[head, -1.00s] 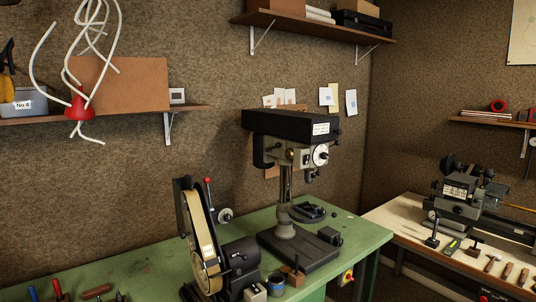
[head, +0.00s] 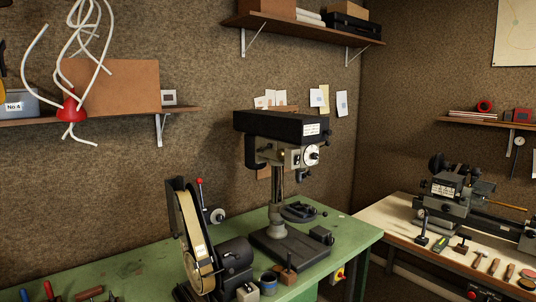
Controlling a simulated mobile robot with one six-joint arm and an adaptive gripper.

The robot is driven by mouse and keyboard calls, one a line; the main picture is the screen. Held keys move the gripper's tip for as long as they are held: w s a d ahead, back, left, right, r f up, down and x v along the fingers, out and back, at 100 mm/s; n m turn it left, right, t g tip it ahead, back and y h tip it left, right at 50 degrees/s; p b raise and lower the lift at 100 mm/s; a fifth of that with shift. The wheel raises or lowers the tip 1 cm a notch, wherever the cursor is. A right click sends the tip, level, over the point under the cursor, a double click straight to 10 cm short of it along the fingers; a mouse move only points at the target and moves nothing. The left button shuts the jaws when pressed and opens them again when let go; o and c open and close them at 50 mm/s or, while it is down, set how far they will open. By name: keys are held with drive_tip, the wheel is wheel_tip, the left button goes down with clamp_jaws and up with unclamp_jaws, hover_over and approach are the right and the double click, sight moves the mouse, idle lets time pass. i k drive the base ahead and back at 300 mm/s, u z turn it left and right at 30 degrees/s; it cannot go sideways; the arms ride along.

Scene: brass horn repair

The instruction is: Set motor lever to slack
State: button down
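A drill press (head: 277,127) with a long black top housing and a grey head stands on the green bench. A small dark knob (head: 326,134) sticks out at the right of its head; I cannot tell whether this is the motor lever. A belt grinder (head: 192,233) stands in front to the left, with a red-knobbed lever (head: 200,190) standing upright behind its belt. No slack marking is readable. My gripper is not in view.
The green bench (head: 130,268) has bare room left of the grinder. A small blue tin (head: 268,283) stands at its front. A lathe (head: 455,202) and hand tools occupy the pale bench at right. A red cone with white tubes (head: 71,107) hangs at upper left.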

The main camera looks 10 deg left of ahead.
sight(269, 145)
drive_tip(key=i, duration=1)
